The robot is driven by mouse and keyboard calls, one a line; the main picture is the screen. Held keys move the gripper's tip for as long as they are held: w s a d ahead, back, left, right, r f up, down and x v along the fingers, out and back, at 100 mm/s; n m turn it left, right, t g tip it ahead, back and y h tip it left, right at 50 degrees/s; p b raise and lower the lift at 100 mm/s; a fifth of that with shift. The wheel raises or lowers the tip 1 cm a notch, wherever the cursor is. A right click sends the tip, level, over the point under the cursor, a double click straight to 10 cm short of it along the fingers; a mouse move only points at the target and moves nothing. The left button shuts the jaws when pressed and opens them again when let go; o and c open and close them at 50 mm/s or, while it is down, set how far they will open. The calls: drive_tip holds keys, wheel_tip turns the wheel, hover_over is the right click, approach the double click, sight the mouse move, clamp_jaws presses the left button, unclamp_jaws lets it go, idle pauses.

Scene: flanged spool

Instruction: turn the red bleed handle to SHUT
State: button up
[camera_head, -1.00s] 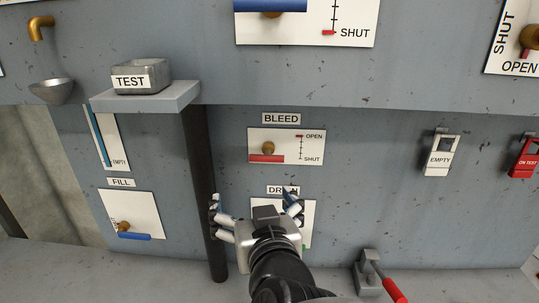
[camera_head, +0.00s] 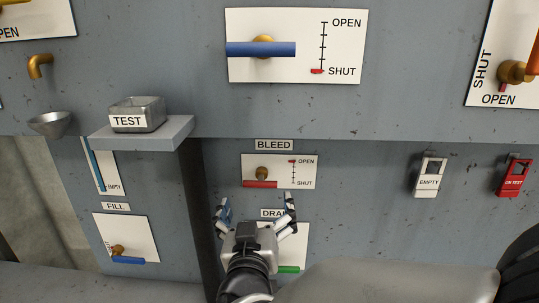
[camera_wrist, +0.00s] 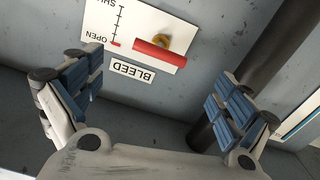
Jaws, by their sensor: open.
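The red bleed handle (camera_head: 260,184) is a short bar lying level at the lower left of its white plate, below a brass stem (camera_head: 262,173). The plate's scale (camera_head: 293,172) has OPEN at top and SHUT at bottom, with a small red mark at OPEN. In the wrist view, the handle (camera_wrist: 158,54) appears upside down, beyond the fingers, with the red mark (camera_wrist: 116,44) by OPEN. My gripper (camera_head: 256,208) is open and empty, just below the bleed plate in the head view and apart from the handle. It also shows in the wrist view (camera_wrist: 160,92).
The DRAIN plate (camera_head: 299,240), with a green handle (camera_head: 289,269), is partly hidden behind my gripper. A dark vertical pipe (camera_head: 196,215) stands left of it. A shelf (camera_head: 142,136) with a TEST tray juts out upper left.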

sight(260, 186)
drive_tip(key=w, duration=0.5)
drive_tip(key=w+b, duration=0.1)
drive_tip(key=w, duration=0.4)
drive_tip(key=shift+w+d, duration=0.2)
drive_tip(key=shift+w, duration=0.1)
drive_tip(key=shift+c, duration=0.6)
drive_tip(key=c, duration=0.9)
drive_tip(key=shift+c, duration=0.5)
